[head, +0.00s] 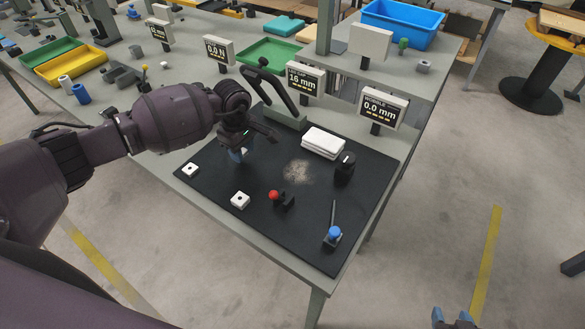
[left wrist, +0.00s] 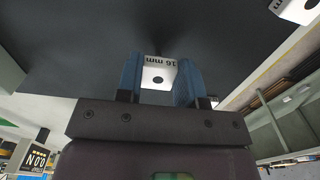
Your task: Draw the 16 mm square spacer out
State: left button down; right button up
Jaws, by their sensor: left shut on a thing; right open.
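The white square spacer (left wrist: 158,73) marked "16 mm" sits between the blue fingers of my left gripper (left wrist: 160,80) in the left wrist view. In the head view my left gripper (head: 238,155) is over the back left part of the black mat (head: 300,225), and its wrist and fingers mostly hide the spacer. I cannot tell whether the spacer touches the mat. My right gripper (head: 452,318) shows only its blue fingertips, apart and empty, at the bottom edge, off the table over the floor.
Two other white square blocks (head: 240,201) (head: 190,170) lie at the mat's left. A red-knobbed black piece (head: 282,199), a blue-knobbed lever (head: 332,237), a black block (head: 345,168) and a white stack (head: 323,143) stand on the mat. Display signs (head: 305,80) (head: 380,108) stand behind.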

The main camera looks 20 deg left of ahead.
pick_arm(q)
jog(key=shift+r+p, duration=0.45)
jog(key=shift+r, duration=0.65)
